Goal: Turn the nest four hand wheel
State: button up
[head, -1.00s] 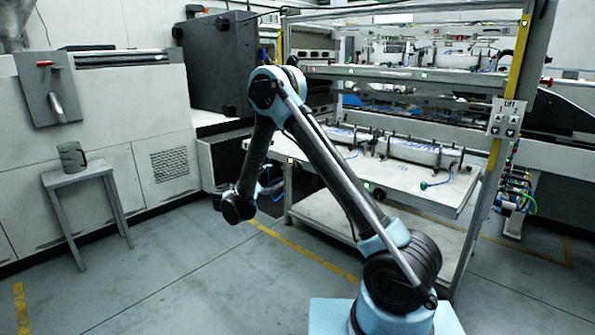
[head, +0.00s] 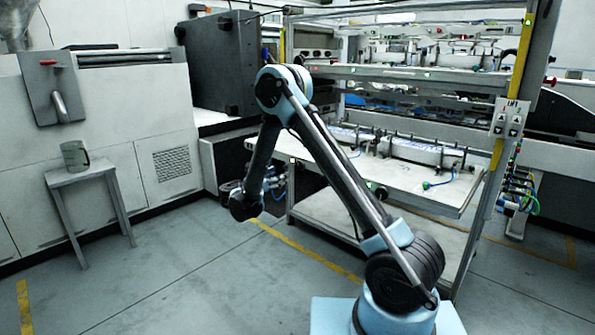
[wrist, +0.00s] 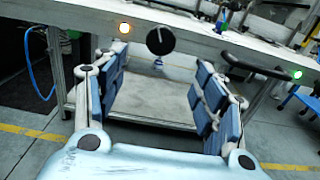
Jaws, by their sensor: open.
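My gripper (wrist: 160,92) is open and empty, with blue-padded fingers apart on either side. The wheel lies ahead of the gap between the fingers, not touched by them. In the head view my gripper shows partly behind my arm, near the left end of the shelf (head: 420,188). I cannot make out the wheel there.
A black bar handle (wrist: 258,66) and a green lamp (wrist: 297,74) are right of the wheel. A blue hose (wrist: 38,85) hangs at the left. A stool (head: 82,174) with a grey mug (head: 75,156) stands left. The floor between is clear.

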aim_at(299, 167)
jog(key=x, duration=1.2)
jog(key=shift+w+d, duration=0.15)
jog(key=c, duration=1.1)
